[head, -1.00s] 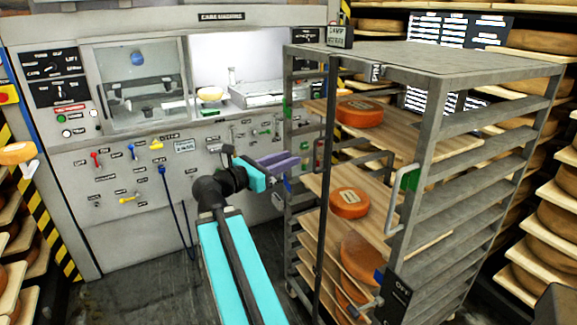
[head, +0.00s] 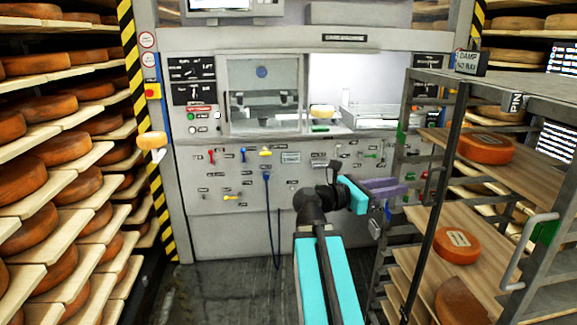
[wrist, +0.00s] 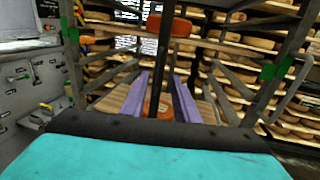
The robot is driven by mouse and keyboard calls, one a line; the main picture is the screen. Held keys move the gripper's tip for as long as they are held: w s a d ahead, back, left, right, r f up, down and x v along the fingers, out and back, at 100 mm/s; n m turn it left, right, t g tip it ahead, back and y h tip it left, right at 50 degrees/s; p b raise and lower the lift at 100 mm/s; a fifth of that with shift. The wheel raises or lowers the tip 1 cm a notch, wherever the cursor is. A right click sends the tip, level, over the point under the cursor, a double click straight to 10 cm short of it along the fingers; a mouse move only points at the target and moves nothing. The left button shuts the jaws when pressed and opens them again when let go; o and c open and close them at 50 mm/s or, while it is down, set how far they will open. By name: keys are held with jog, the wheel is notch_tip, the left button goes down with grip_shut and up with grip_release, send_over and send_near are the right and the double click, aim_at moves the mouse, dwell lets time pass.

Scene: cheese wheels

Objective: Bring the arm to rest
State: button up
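My gripper (head: 388,187) is stretched out in front of the control wall, at the left side of the wheeled rack (head: 440,190). In the wrist view its two purple fingers (wrist: 160,82) stand apart with nothing held between them. A rack post and an orange cheese wheel show beyond the gap. My cyan arm reaches up from the bottom of the head view. Whether the fingers touch the rack cannot be told.
The rack bears orange cheese wheels (head: 457,246) on wooden boards, another wheel (head: 486,148) higher up. The cheese machine (head: 262,95) with levers fills the back. Shelves of cheese (head: 60,150) line the left. Dark floor (head: 225,290) is open left of my arm.

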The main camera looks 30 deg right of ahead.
jog(key=w+a+f+n+t+y, duration=0.1)
jog(key=w+a+f+n+t, duration=0.25)
jog(key=f, duration=0.55)
jog(key=w+a+f+n, duration=0.2)
jog(key=w+a+f, duration=0.3)
jog(key=f, duration=0.5)
jog(key=a+f+y, duration=0.2)
jog(key=a+f, duration=0.3)
jog(key=f, duration=0.6)
jog(key=a+f+y, duration=0.2)
jog(key=a+f, duration=0.3)
jog(key=f, duration=0.7)
jog(key=s+a+f+m+g+y, duration=0.1)
jog(key=s+a+f+m+y, duration=0.1)
jog(key=s+a+f, duration=0.4)
jog(key=s+a+f+m+y, duration=0.15)
jog(key=a+f, duration=0.25)
jog(key=f, duration=0.5)
jog(key=s+a+f+m+g+y, duration=0.1)
jog(key=s+a+f+m+y, duration=0.15)
jog(key=s+a+f, duration=0.35)
jog(key=s+a+f+m+g+y, duration=0.1)
jog(key=s+a+f+m+y, duration=0.2)
jog(key=a+m, duration=0.4)
jog(key=s+a+f+m+g+y, duration=0.1)
jog(key=s+a+f+m+y, duration=0.2)
jog(key=a+f+m, duration=0.3)
jog(key=shift+s+a+m, duration=0.5)
jog(key=shift+s+m, duration=0.15)
jog(key=shift+s, duration=0.2)
